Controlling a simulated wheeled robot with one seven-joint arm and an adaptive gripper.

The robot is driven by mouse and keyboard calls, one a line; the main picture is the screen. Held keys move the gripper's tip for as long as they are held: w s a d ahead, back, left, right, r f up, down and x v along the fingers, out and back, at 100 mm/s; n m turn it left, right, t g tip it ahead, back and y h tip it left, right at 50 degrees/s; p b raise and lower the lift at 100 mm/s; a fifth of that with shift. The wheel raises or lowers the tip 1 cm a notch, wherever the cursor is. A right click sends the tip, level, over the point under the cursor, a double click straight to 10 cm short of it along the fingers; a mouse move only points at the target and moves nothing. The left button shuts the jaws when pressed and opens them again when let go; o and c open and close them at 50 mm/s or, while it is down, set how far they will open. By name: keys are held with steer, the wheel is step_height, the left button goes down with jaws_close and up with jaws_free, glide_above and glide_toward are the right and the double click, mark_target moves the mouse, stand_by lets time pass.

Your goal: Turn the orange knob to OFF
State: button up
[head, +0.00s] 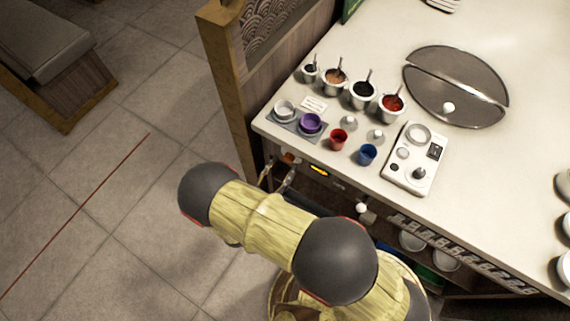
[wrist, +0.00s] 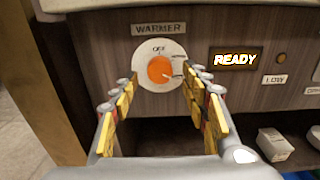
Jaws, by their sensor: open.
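The orange knob (wrist: 160,70) sits on a round white dial on a dark panel under a WARMER label (wrist: 158,29). The word OFF is at the top of the dial. My gripper (wrist: 164,77) is open, with one yellow-padded finger at each side of the knob's lower part as seen in the wrist view. Contact cannot be told. In the head view the knob (head: 288,158) is a small orange patch under the counter edge, by my gripper (head: 279,172).
An open shelf lies below the panel. A wooden post (head: 228,75) stands left of the counter. Sauce pots, cups and a white device (head: 407,178) stand on the counter (head: 480,200).

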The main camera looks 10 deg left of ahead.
steer(key=shift+x, duration=0.95)
steer(key=shift+c, duration=1.2)
steer(key=c, duration=0.9)
